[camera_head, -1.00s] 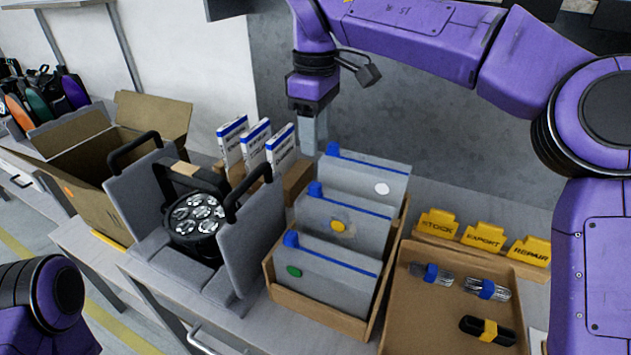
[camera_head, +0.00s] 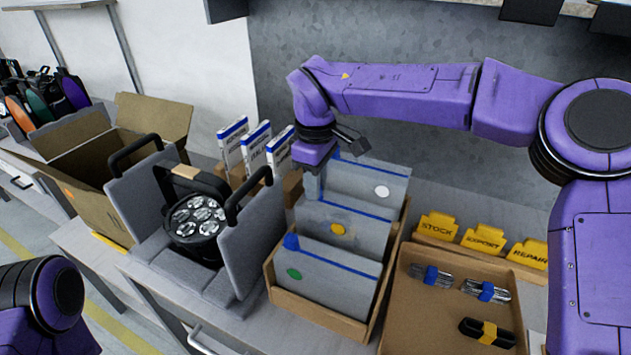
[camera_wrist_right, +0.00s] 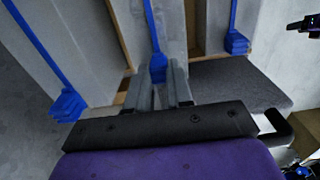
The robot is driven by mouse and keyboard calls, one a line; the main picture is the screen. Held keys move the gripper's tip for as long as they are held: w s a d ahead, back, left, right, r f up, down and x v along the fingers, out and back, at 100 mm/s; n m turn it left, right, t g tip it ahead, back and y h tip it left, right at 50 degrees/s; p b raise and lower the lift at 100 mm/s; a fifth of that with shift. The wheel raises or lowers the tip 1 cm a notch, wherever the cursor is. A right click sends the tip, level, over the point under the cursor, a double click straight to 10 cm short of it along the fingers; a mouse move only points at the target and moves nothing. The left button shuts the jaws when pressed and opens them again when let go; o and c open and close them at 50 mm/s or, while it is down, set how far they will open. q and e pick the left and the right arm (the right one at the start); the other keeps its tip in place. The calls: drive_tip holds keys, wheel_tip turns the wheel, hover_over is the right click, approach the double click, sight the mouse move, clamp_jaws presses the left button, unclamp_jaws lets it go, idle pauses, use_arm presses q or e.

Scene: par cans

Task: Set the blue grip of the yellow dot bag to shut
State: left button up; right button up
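The yellow dot bag (camera_head: 350,222) is the middle of three grey bags standing in a cardboard box. Its yellow dot (camera_head: 337,229) faces the front. Its blue grip is hidden by my right gripper in the head view, but the blue grip (camera_wrist_right: 157,69) shows in the right wrist view. My right gripper (camera_head: 312,190) points down at the left end of this bag. In the wrist view the two fingers (camera_wrist_right: 161,88) are apart, with the grip at their tips between them. I cannot tell whether they touch it. My left gripper is out of view.
The green dot bag (camera_head: 325,280) stands in front and the white dot bag (camera_head: 365,182) behind, close by. A grey padded case (camera_head: 250,245) with a lamp (camera_head: 195,215) stands left. White boxes (camera_head: 255,145) stand behind. A tray (camera_head: 420,325) with tools lies right.

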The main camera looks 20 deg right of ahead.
clamp_jaws()
drive_tip(key=shift+w+a+f+b, duration=0.2)
drive_tip(key=shift+w+a+b, duration=0.1)
drive_tip(key=shift+b, duration=0.25)
drive_tip(key=shift+w+a+r, duration=0.1)
drive_tip(key=shift+a+r, duration=0.05)
drive_tip(key=shift+r, duration=0.1)
drive_tip(key=o, duration=0.7)
unclamp_jaws()
wheel_tip(320, 180, up, 10)
drive_tip(key=shift+r, duration=0.25)
drive_tip(key=shift+r, duration=0.1)
